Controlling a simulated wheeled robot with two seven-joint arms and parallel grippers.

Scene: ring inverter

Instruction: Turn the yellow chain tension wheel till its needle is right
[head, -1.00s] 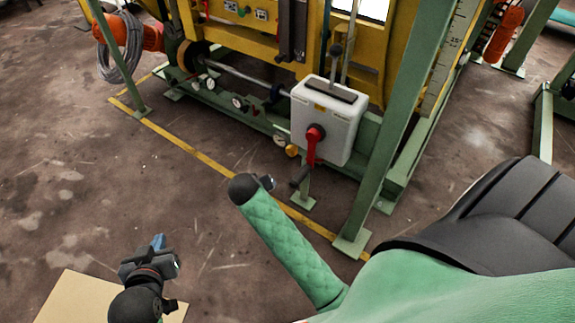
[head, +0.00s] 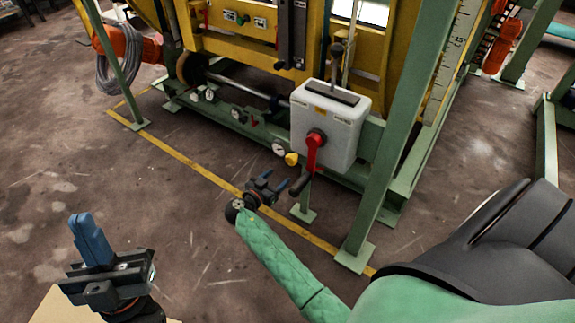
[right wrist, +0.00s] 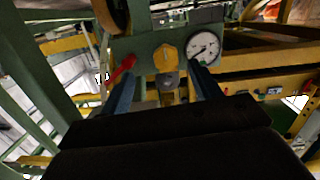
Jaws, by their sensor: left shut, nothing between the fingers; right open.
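The yellow wheel (head: 291,159) is a small knob low on the green machine base, beside a white round gauge (head: 278,149). In the right wrist view the yellow wheel (right wrist: 166,57) shows ahead between my fingers, with the gauge (right wrist: 204,47) to its right. The gauge has a dark needle, but its reading is too small to tell. My right gripper (head: 274,180) is open and empty, short of the wheel and apart from it. Its open fingers also show in the right wrist view (right wrist: 163,82). My left gripper (head: 80,217) is shut and empty at the lower left, far from the wheel.
A white box (head: 330,125) with a red crank handle (head: 315,142) stands right of the wheel. A green post (head: 385,150) rises further right. Other gauges (head: 209,95) line the base to the left. The floor left of the yellow line (head: 190,162) is clear.

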